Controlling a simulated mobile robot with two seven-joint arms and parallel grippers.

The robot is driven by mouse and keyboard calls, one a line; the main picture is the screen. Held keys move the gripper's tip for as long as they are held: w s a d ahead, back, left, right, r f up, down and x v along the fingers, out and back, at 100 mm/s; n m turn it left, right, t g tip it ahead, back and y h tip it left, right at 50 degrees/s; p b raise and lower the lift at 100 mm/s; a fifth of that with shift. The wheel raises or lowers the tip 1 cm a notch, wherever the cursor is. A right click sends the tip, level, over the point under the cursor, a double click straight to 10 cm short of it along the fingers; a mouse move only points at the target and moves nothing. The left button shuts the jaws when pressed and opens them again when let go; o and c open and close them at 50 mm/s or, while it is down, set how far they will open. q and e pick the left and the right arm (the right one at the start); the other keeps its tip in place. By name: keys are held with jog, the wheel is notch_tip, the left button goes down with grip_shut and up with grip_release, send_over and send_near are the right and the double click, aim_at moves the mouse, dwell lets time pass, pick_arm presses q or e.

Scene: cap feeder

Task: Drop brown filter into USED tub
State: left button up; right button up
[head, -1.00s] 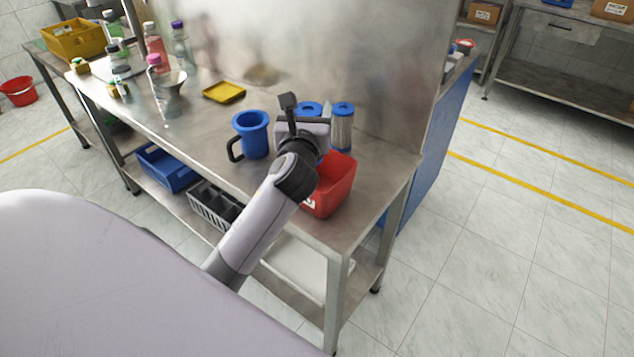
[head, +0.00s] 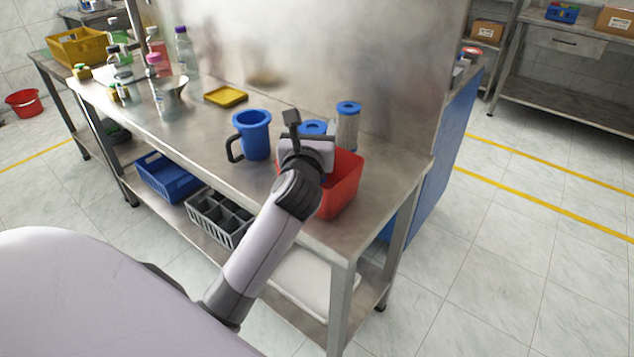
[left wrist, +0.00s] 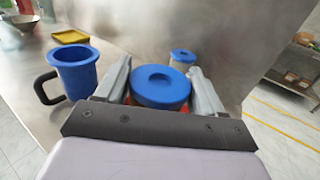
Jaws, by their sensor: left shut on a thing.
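My left gripper (head: 311,138) is at the red tub (head: 346,186) on the front right of the steel bench. In the left wrist view its fingers (left wrist: 160,80) are shut on a blue-capped filter (left wrist: 160,88). The held filter's cap also shows in the head view just behind the gripper, but its body is hidden, so I cannot tell its colour. Red tub shows beneath it in the left wrist view. The tub's label and inside are mostly hidden by my arm. A second blue-capped filter (head: 347,125) with a greyish body stands behind the tub. My right gripper is out of view.
A blue jug (head: 254,135) stands left of the gripper. A yellow tray (head: 226,96), a metal funnel (head: 171,88) and several bottles are farther left. A steel back panel (head: 370,70) rises behind. The bench's right front corner is clear.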

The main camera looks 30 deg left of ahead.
pick_arm(q)
jog(key=o, duration=1.5)
jog(key=shift+v, duration=3.6)
